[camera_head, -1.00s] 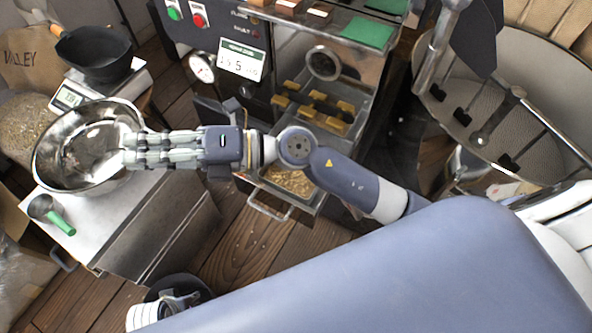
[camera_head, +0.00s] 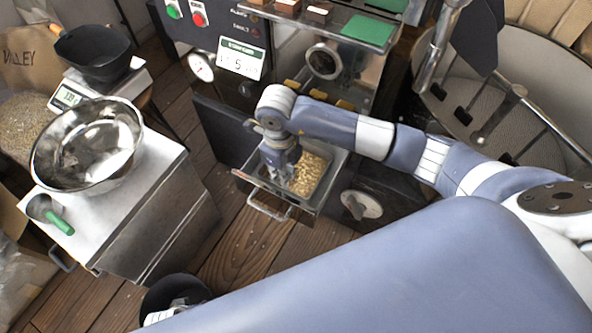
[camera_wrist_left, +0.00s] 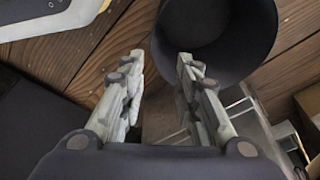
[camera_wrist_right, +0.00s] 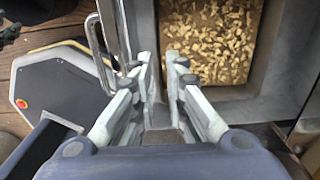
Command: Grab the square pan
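The square pan (camera_head: 309,208) is a grey metal tray of pale beans at the front of the roaster, with a bar handle (camera_head: 266,206) on its near side. My right gripper (camera_head: 281,178) points down at the pan's left side, beside the beans. In the right wrist view, its fingers (camera_wrist_right: 161,70) are apart, with the pan's wall (camera_wrist_right: 143,28) running towards the gap. Contact cannot be told. My left gripper (camera_head: 180,305) is low in the head view, mostly hidden; in the left wrist view its fingers (camera_wrist_left: 160,70) are open and empty.
The roaster's dark panel (camera_head: 222,132) stands left of the pan. A white-topped cabinet (camera_head: 140,190) holds a steel bowl (camera_head: 88,145) and a green-handled scoop (camera_head: 50,213). A black bin (camera_wrist_left: 215,35) is by my left gripper. Wooden floor is clear before the pan.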

